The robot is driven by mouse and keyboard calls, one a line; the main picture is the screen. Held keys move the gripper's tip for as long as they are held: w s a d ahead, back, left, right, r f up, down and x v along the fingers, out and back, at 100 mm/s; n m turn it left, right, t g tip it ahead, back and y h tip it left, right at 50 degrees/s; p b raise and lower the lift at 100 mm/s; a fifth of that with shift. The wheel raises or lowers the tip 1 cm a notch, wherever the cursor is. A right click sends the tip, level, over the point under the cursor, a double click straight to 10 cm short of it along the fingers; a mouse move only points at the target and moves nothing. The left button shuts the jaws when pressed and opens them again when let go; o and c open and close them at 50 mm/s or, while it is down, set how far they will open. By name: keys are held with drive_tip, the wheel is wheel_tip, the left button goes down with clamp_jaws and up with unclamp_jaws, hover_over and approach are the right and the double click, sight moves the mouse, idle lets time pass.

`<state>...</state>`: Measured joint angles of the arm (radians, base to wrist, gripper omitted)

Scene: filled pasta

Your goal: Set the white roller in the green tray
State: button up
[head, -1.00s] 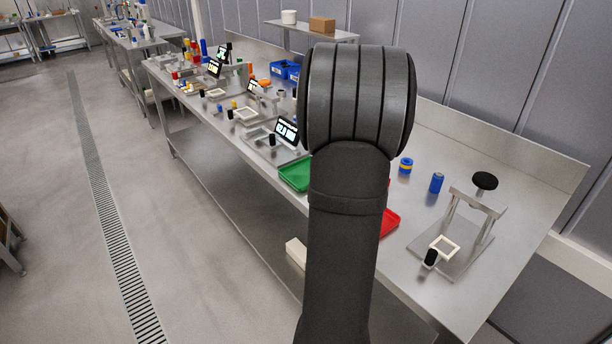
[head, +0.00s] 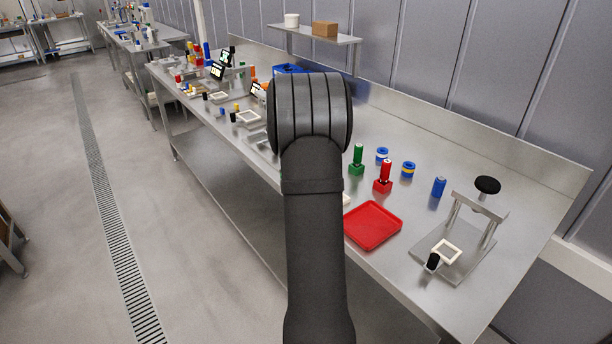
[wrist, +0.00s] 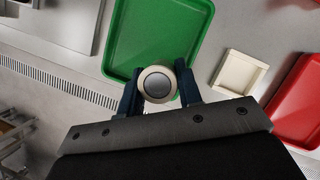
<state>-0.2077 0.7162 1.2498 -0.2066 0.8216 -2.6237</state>
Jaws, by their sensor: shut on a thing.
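My gripper (wrist: 158,88) is shut on the white roller (wrist: 157,84), which shows end-on as a pale ring with a grey centre in the wrist view. The roller is between the two dark fingers and overlaps the near part of the green tray (wrist: 155,35). I cannot tell its height above the tray or whether it touches it. The green tray looks empty where it shows. In the head view my arm hides the gripper, the roller and the green tray.
A red tray (head: 372,226) lies right of my arm. A cream square dish (wrist: 239,72) sits between the trays in the wrist view. Behind stand a green roller (head: 357,156), a red roller (head: 384,175) and blue pieces. A metal press stand (head: 470,235) is at the right.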

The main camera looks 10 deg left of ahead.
drive_tip(key=shift+f, duration=1.75)
drive_tip(key=shift+f, duration=0.15)
drive_tip(key=o, duration=0.8)
drive_tip(key=shift+o, duration=0.2)
drive_tip(key=v, duration=1.2)
